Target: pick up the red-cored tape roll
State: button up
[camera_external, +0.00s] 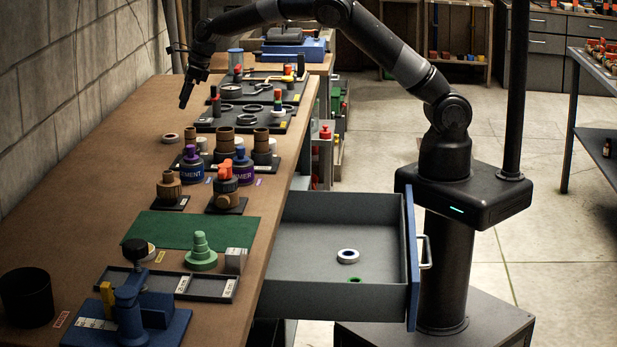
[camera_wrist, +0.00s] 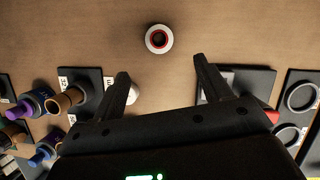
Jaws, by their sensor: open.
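The red-cored tape roll (camera_wrist: 158,39) lies flat on the wooden workbench in the wrist view, a white ring with a red inner core. It also shows small on the bench near the wall in the external view (camera_external: 170,138). My gripper (camera_wrist: 162,78) is open, with its two dark fingers spread apart and nothing between their tips. The roll is beyond the fingertips in the wrist view, roughly centred between them. In the external view my gripper (camera_external: 184,103) hangs above the bench near the wall, apart from the roll.
A small white round thing (camera_wrist: 132,94) lies by the left finger. An open drawer (camera_external: 310,255) holds a white roll with a dark core (camera_external: 348,256).

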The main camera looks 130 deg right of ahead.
aim_at(171, 139)
jog(key=x, duration=0.6)
jog(key=shift+s+d, duration=0.2)
jog(key=shift+d, duration=0.05)
jog(key=shift+a+x, duration=0.2)
jog(key=shift+x, duration=1.15)
jog(key=shift+a+x, duration=0.2)
jog(key=shift+x, duration=1.1)
jog(key=shift+w, duration=0.15)
jog(key=shift+c, duration=0.5)
jog(key=c, duration=0.9)
